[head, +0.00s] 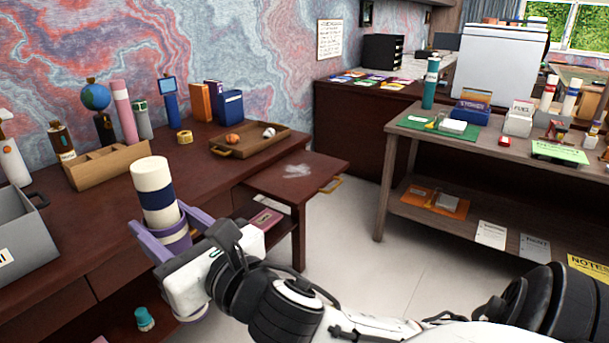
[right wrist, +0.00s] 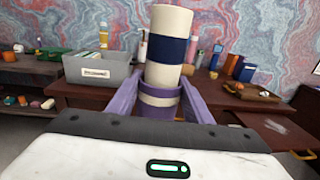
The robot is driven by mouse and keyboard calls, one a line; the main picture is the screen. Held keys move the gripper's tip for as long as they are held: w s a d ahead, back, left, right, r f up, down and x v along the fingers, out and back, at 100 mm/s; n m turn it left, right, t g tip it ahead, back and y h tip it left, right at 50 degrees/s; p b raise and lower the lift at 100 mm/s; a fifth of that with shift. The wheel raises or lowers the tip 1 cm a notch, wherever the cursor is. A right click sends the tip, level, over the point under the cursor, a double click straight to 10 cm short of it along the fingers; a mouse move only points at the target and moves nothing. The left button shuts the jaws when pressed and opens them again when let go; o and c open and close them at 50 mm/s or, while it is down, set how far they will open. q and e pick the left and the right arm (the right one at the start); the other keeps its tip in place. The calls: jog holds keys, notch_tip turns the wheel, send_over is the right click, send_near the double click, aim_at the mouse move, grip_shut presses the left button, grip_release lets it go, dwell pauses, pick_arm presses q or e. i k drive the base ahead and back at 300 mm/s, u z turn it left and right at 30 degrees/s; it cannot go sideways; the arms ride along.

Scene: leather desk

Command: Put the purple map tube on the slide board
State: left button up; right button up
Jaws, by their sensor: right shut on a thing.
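My right gripper (head: 172,232) is shut on a tall tube, the purple map tube (head: 154,182), cream with a navy band and purple around its lower part. The tube stands nearly upright in the purple fingers, in front of the desk edge. It also shows in the right wrist view (right wrist: 167,48), between the fingers. The slide board (head: 285,177) is a dark red-brown board pulled out from the desk, with a brass handle and a pale smudge. It lies to the right of the gripper and holds nothing. My left gripper is not in view.
The desk holds a wooden tray (head: 278,143), a wooden organiser (head: 85,177), a grey bin (head: 18,240) and several upright tubes and books behind. A side table (head: 400,150) stands to the right, past a gap of open floor (head: 350,235).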

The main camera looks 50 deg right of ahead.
aim_at(299, 171)
jog(key=k, duration=0.1)
jog(key=z, duration=2.15)
jog(key=i, duration=1.55)
jog(key=u, duration=2.15)
